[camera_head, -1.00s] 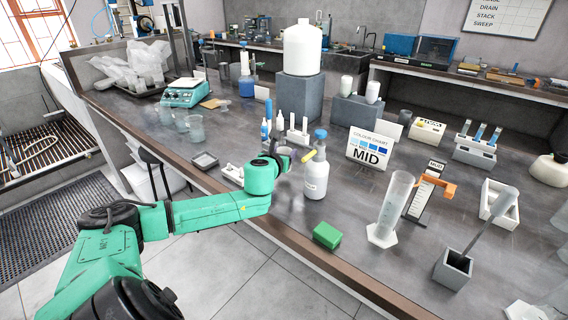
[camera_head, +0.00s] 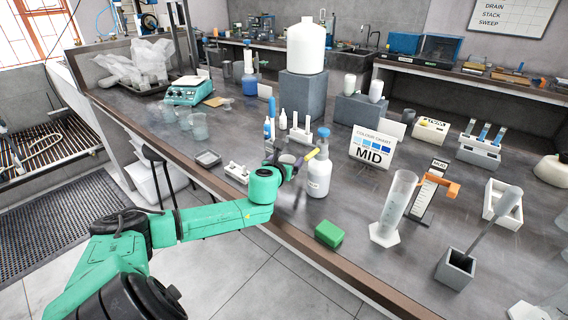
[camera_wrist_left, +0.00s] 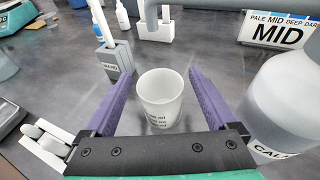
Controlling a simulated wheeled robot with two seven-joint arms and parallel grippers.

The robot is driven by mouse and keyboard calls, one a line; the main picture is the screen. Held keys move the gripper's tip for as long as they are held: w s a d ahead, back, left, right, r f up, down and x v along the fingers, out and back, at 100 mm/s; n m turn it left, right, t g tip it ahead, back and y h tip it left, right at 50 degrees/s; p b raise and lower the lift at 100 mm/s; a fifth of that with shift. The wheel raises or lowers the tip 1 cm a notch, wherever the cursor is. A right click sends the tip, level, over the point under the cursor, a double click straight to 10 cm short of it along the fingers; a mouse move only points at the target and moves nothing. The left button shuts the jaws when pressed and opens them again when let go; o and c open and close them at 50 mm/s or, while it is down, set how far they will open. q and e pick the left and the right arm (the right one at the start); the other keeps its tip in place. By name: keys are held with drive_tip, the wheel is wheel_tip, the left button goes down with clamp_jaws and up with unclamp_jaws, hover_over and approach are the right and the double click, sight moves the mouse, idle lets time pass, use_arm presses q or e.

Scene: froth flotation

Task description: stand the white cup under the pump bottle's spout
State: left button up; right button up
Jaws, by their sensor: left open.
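The white cup (camera_wrist_left: 160,98) stands upright in the left wrist view, with small print on its side. My left gripper (camera_wrist_left: 160,84) is open, with one purple finger on each side of the cup. I cannot tell whether either finger touches it. In the head view the left gripper (camera_head: 286,166) is just left of the pump bottle (camera_head: 319,178), and the cup is mostly hidden there. In the wrist view the bottle's body (camera_wrist_left: 285,105) stands to the right of the cup.
A grey holder (camera_wrist_left: 115,62) and a white rack (camera_wrist_left: 42,150) flank the gripper's left. A colour chart marked MID (camera_head: 372,148) stands behind the bottle. A green block (camera_head: 329,234) lies near the front edge. A measuring cylinder (camera_head: 397,200) stands to the right.

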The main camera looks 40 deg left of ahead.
use_arm(q)
drive_tip(key=shift+s+d, duration=0.1)
drive_tip(key=shift+s, duration=0.35)
drive_tip(key=v, duration=0.4)
drive_tip(key=shift+s+r+p, duration=0.25)
drive_tip(key=shift+p, duration=0.15)
drive_tip(key=p+v, duration=0.6)
drive_tip(key=p, duration=0.1)
drive_tip(key=shift+d, duration=0.25)
drive_tip(key=shift+s, duration=0.15)
